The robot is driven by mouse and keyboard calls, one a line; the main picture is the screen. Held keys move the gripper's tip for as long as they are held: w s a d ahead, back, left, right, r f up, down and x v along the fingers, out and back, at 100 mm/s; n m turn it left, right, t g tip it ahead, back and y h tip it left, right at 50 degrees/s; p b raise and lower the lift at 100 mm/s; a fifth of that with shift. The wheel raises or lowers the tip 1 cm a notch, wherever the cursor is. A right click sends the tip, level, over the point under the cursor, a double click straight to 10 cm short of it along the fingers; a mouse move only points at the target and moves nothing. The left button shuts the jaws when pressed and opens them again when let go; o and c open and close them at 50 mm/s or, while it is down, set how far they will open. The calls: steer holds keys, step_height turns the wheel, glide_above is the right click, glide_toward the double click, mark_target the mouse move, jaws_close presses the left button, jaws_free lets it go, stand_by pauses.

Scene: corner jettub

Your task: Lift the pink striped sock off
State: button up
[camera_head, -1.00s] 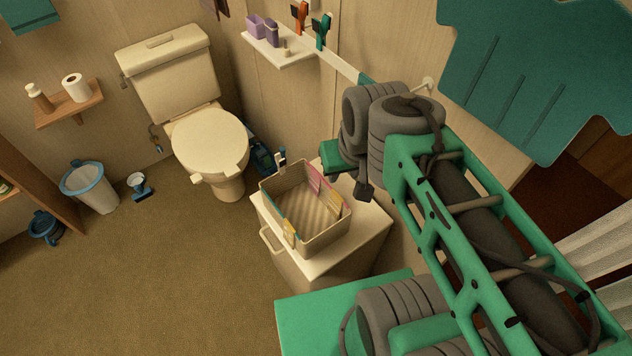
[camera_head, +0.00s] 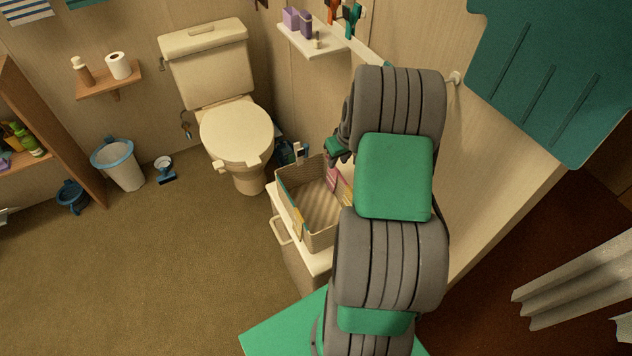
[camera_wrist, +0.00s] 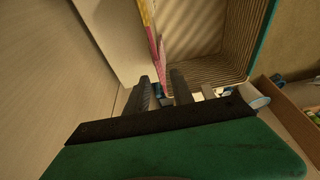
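The pink striped sock (camera_head: 334,180) hangs over the wall-side rim of a ribbed basket (camera_head: 296,212) on a small white cabinet. In the wrist view the pink sock (camera_wrist: 154,36) shows as a narrow strip on the basket wall. My gripper (camera_head: 338,160) is near the basket's far right corner, partly hidden by my arm. In the wrist view my gripper (camera_wrist: 160,76) has its two dark fingers apart, with the sock's near end just beyond the gap between the tips. I cannot tell whether they touch it. Nothing is visibly held.
The cabinet top (camera_head: 318,262) stands against the wall beside the toilet (camera_head: 235,135). A wall shelf (camera_head: 312,40) with bottles is above. The floor at left is open.

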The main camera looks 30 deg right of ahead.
steer(key=shift+d+f+b, duration=0.15)
steer(key=shift+f+b, duration=0.2)
steer(key=shift+f, duration=0.1)
steer(key=shift+b+x, duration=1.9)
steer(key=shift+x, duration=1.1)
steer(key=shift+w, duration=0.15)
steer(key=shift+r, duration=0.1)
steer(key=shift+c, duration=0.4)
jaws_close()
step_height(320, 180, up, 14)
steer(key=p, duration=0.8)
steer(key=shift+f, duration=0.25)
